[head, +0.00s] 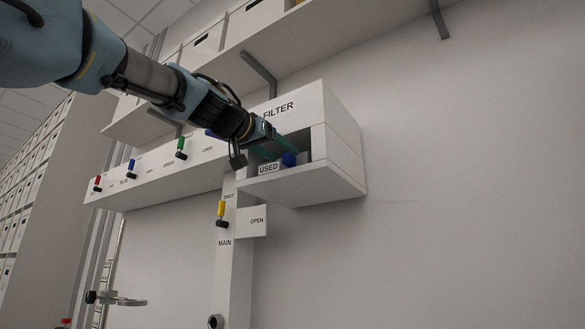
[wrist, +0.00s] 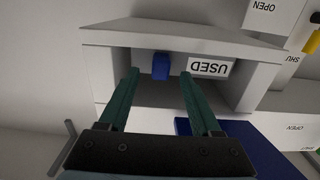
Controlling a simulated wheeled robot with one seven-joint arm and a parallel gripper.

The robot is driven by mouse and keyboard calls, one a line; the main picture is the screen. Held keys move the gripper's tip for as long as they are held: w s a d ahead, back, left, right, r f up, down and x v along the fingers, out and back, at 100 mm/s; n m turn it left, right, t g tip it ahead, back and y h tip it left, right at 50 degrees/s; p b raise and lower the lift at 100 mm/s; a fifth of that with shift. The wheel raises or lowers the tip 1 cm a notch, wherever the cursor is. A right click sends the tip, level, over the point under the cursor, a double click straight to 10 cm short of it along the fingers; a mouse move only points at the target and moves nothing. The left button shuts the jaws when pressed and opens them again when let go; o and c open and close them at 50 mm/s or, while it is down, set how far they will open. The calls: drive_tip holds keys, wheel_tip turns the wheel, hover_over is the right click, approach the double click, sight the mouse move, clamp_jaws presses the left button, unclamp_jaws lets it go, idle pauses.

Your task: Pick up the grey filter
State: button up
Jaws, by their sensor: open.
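I see no clearly grey filter in either view. A small blue block (head: 289,159) is in the open white compartment of the box marked FILTER (head: 316,106). In the wrist view, which is upside down, the blue block (wrist: 161,66) shows between and beyond my fingertips. My gripper (head: 277,150) is at the compartment's opening. Its two green fingers (wrist: 160,76) are spread apart with nothing held between them. The USED label (wrist: 209,67) is beside the block. The compartment's deeper inside is dark and partly hidden by my gripper in the head view.
The compartment's walls and ledge (head: 310,184) are close around my fingers. Left of the box is a white panel with red, blue and green valve handles (head: 181,148); a yellow one (head: 221,208) is below. A shelf with white boxes (head: 203,45) is above. The wall at right is bare.

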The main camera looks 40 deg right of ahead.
drive_tip(key=shift+p+x, duration=0.3)
drive_tip(key=shift+x, duration=1)
clamp_jaws()
